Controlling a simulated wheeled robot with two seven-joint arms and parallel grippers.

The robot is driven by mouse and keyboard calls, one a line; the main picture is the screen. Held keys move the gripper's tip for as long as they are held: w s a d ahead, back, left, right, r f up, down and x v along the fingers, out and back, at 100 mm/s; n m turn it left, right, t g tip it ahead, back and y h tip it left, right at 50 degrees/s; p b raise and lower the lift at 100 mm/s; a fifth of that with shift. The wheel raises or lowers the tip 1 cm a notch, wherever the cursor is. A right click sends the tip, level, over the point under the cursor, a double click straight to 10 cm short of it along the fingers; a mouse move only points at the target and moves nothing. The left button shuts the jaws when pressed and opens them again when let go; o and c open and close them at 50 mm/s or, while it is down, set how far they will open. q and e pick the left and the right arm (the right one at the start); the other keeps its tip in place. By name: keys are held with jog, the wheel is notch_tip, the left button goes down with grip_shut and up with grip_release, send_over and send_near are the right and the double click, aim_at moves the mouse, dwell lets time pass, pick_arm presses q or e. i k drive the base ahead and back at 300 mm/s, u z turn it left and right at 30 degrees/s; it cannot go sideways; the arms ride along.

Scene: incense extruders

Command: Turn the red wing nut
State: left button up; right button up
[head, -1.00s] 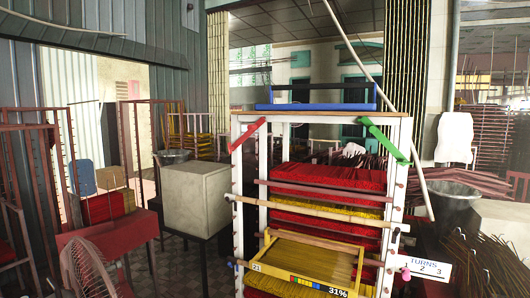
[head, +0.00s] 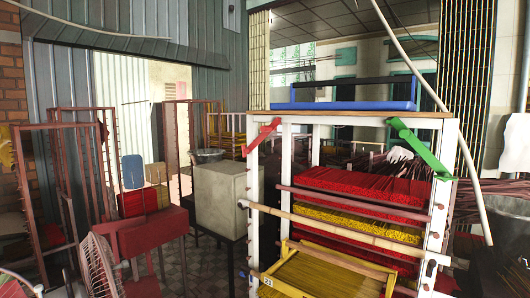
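A white rack (head: 254,215) stands right of centre in the head view. A red flat piece (head: 262,135), tilted with its right end higher, is on its upper left post; it may be the red wing nut, but its shape is not clear enough to tell. A matching green piece (head: 418,147) slants the other way on the upper right post. Neither of my grippers is in view, and nothing is seen touching the red piece.
The rack holds red (head: 355,182) and yellow incense bundles, with a pale pole (head: 340,232) across its front. A blue tray (head: 345,106) lies on top. A pale box (head: 227,197), red table (head: 150,230) and fan (head: 100,268) stand left.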

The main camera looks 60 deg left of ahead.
aim_at(244, 151)
jog(key=u, duration=0.55)
jog(key=i, duration=0.85)
jog(key=u, duration=0.8)
